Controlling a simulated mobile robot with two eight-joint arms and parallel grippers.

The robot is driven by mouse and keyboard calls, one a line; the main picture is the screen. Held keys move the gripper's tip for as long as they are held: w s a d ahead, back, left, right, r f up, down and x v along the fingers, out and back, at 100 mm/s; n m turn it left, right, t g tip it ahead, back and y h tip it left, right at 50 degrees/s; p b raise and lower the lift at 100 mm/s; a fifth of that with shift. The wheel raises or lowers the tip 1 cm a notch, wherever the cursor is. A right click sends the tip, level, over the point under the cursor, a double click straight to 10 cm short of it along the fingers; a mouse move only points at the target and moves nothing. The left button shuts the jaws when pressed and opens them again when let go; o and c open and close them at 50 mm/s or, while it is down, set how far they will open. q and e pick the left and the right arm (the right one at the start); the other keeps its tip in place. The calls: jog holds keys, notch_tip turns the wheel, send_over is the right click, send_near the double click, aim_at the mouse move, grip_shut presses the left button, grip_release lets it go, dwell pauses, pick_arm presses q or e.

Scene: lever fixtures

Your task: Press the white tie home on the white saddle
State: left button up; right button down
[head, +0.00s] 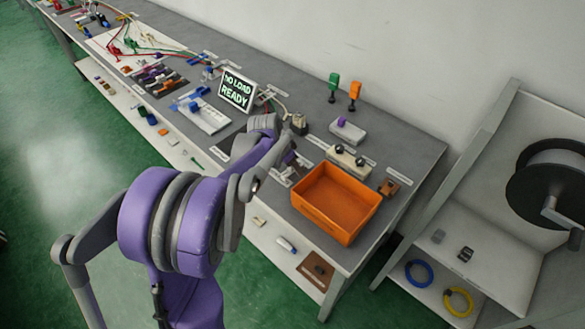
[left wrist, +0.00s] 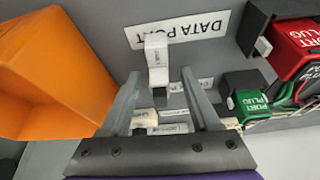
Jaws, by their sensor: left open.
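My left gripper (left wrist: 160,76) is open in the left wrist view, with its two fingers apart over the bench. Between the fingertips is a small white upright piece (left wrist: 157,52) with a dark block (left wrist: 160,87) at its lower end. I cannot tell whether this is the white tie, the white saddle or both together. Neither finger visibly touches it. In the head view my left gripper (head: 292,160) is low over the bench, just left of the orange bin, and my purple arm hides much of that spot. My right gripper is not in view.
The orange bin (head: 313,205) stands close beside the gripper; its wall also shows in the left wrist view (left wrist: 60,60). A red plug (left wrist: 295,45) and a green plug (left wrist: 252,103) are on the other side. A sign (head: 237,90) reads "NO LOAD READY".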

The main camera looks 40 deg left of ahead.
pick_arm(q)
grip_shut()
jog(key=shift+r, duration=0.15)
